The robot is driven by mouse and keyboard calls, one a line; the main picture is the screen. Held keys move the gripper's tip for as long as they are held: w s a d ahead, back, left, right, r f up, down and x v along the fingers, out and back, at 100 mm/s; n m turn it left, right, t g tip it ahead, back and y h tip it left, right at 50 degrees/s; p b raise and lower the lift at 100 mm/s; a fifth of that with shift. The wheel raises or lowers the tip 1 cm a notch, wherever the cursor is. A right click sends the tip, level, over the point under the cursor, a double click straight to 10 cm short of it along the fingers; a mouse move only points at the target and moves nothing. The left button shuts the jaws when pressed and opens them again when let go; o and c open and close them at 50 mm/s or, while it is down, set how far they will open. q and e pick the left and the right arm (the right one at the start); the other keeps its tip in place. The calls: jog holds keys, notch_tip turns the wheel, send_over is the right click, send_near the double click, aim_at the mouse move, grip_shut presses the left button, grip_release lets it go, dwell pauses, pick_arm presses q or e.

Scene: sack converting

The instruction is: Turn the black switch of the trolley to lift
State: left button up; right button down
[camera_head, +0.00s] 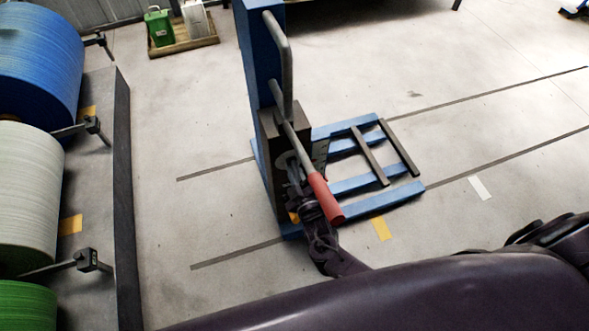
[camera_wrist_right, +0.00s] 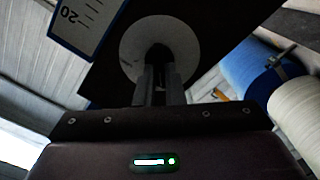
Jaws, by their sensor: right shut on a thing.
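The blue trolley (camera_head: 262,55) stands in the middle of the head view, with a grey bar handle (camera_head: 282,50), a dark box (camera_head: 268,124) and a lever with a red grip (camera_head: 326,199). My right gripper (camera_head: 291,166) is at the box, beside the lever. In the right wrist view, the fingers of my right gripper (camera_wrist_right: 157,82) are shut on the black switch (camera_wrist_right: 159,54), at the middle of a pale round disc (camera_wrist_right: 133,45) on a dark panel. The fingers hide most of the switch, and I cannot read its setting. My left gripper is not in view.
A rack (camera_head: 122,180) with blue (camera_head: 40,60), white (camera_head: 28,195) and green (camera_head: 22,305) rolls stands at the left. The trolley's blue forks (camera_head: 375,200) extend right over the floor. A wooden pallet (camera_head: 184,46) with a green canister (camera_head: 160,28) is at the back left.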

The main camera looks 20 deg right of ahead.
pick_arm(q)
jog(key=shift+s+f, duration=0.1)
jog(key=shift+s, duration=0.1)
pick_arm(e)
jog(key=shift+f, duration=0.1)
jog(key=c, duration=1.6)
grip_release()
jog(key=shift+c, duration=0.2)
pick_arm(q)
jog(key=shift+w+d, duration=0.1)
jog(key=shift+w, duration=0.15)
pick_arm(e)
jog(key=shift+o, duration=0.6)
jog(key=shift+s, duration=0.1)
